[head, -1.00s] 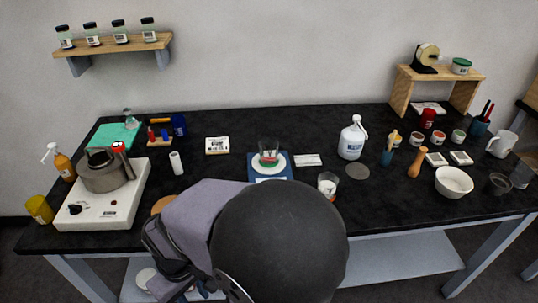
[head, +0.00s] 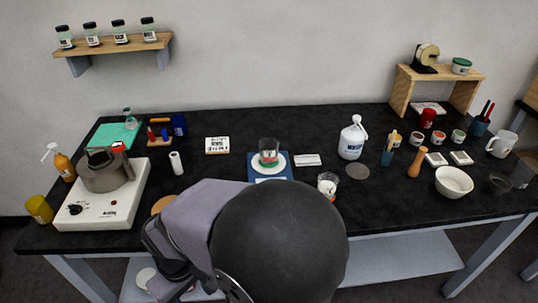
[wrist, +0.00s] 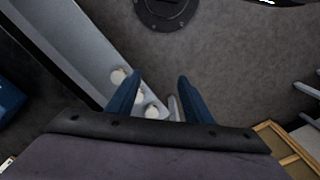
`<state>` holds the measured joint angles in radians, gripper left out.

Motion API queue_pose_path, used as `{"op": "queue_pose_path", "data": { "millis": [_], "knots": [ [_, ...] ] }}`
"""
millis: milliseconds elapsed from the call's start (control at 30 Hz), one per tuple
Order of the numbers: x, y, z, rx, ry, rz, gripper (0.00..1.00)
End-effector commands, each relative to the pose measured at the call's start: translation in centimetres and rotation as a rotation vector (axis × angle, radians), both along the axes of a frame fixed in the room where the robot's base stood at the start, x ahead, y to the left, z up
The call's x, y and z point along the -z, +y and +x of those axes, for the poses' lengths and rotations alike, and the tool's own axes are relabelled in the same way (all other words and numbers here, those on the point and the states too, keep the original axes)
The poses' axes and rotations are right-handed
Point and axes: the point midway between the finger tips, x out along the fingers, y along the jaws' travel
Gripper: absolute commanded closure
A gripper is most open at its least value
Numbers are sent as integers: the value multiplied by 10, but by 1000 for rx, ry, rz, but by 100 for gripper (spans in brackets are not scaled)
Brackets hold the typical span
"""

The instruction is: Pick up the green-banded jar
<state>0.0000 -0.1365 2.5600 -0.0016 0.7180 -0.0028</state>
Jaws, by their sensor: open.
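A small white jar with what looks like a green band (head: 458,136) stands at the right of the black bench in the head view, at the end of a short row of similar jars. Two neighbours, a red-marked jar (head: 438,138) and another red-marked jar (head: 417,139), stand to its left. My gripper (wrist: 160,76) is open and empty in the wrist view, its two blue fingers apart over the floor and a grey under-shelf. It is far from the jar, which does not show in the wrist view. In the head view my arm hides the gripper.
A red container (head: 427,118) stands behind the jars, a wooden riser (head: 402,92) behind that.

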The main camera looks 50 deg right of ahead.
Motion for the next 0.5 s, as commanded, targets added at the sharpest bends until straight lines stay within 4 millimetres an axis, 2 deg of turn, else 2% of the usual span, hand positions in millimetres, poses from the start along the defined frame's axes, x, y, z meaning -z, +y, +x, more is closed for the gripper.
{"op": "queue_pose_path", "data": {
  "millis": [33,100,367,500],
  "knots": [
    [0,0,0,0,0,0,41],
    [0,0,0,0,0,0,29],
    [0,0,0,1,-1,0,29],
    [2,-3,16,34,-41,10,29]
  ]
}}
